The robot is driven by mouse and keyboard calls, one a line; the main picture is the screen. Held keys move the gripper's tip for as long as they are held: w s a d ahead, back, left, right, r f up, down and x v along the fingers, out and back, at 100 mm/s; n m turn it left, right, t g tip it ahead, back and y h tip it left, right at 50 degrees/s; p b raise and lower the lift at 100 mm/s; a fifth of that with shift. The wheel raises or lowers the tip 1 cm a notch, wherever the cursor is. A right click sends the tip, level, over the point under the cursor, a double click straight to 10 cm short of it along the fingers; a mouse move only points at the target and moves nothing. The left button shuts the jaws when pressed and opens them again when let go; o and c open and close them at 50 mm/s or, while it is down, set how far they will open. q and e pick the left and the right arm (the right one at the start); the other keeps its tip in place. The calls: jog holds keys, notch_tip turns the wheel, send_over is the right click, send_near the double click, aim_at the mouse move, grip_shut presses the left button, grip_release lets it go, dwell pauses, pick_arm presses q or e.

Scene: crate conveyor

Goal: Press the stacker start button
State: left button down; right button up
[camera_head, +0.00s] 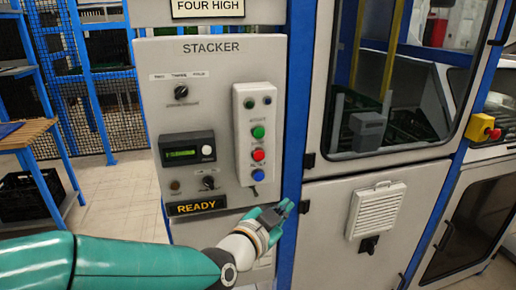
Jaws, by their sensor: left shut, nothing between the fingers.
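The grey stacker panel (218,60) stands upright in the middle, under the heading STACKER. A pale button box on it (242,110) carries a green button (258,132), a red button (258,154) and a blue button (258,175), one above the other. The small labels beside them are too small to read. My left gripper (288,206) is shut and empty. It appears below and right of the buttons, in front of the blue post, apart from the buttons. My right gripper is not in view.
The panel also has a green-lit display (187,149), knobs and a READY sign (196,205). A blue post (295,110) and a windowed cabinet (345,220) stand to the right. A yellow box with a red button (483,128) is at far right. A wooden table (22,134) stands left.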

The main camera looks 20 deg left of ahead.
aim_at(259, 133)
pick_arm(q)
jog(key=s+r+t, duration=0.1)
jog(key=r, duration=0.5)
jog(key=s+a+r+m+t, duration=0.1)
jog(key=s+r+t, duration=0.1)
jog(key=r, duration=0.5)
jog(key=shift+s+a+m+t+b, duration=0.15)
jog(key=shift+s+m+t+b, duration=0.15)
jog(key=shift+b, duration=0.15)
jog(key=shift+w, duration=0.15)
jog(key=shift+w+a+f+b, duration=0.1)
jog(key=shift+w+a+b, duration=0.65)
jog(key=shift+w, duration=0.45)
jog(key=shift+w+a+r+b, duration=0.1)
jog(key=shift+w+a+b, duration=0.5)
jog(key=shift+w+a, duration=0.45)
jog(key=shift+w+a+f+b, duration=0.1)
jog(key=shift+w+a+b, duration=0.6)
jog(key=shift+w, duration=0.65)
jog(key=shift+w, duration=0.1)
jog(key=shift+w+a, duration=0.2)
jog(key=shift+w, duration=0.05)
